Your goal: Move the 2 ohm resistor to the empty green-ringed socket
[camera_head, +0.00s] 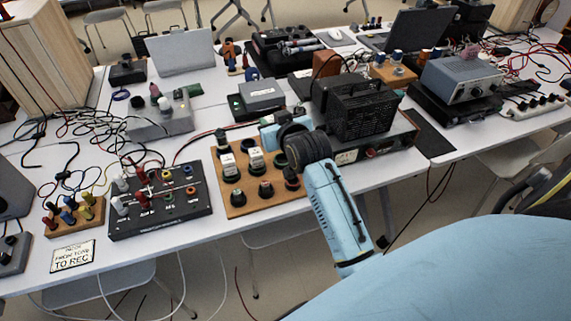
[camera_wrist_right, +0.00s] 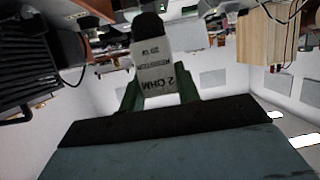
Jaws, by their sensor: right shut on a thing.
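My right gripper (camera_head: 268,133) reaches in from the right over the back right of the wooden board (camera_head: 215,208). In the wrist view the right gripper (camera_wrist_right: 158,88) has its green fingers shut on the 2 ohm resistor (camera_wrist_right: 156,72), a pale block with a black end and "2 OHM RESISTOR" printed on it. I cannot make the held resistor out in the head view. Two other pale labelled blocks (camera_head: 256,160) stand on the board, with several dark round fittings along its front. I cannot surely pick out the empty green-ringed socket; my arm covers part of the board.
A black panel (camera_head: 150,228) with coloured plugs and knobs lies left of the board. A black ribbed box (camera_head: 362,112) stands close behind my right wrist. A grey box (camera_head: 261,93) sits behind the board. Cables tangle at the left. The table's front edge is near the board.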

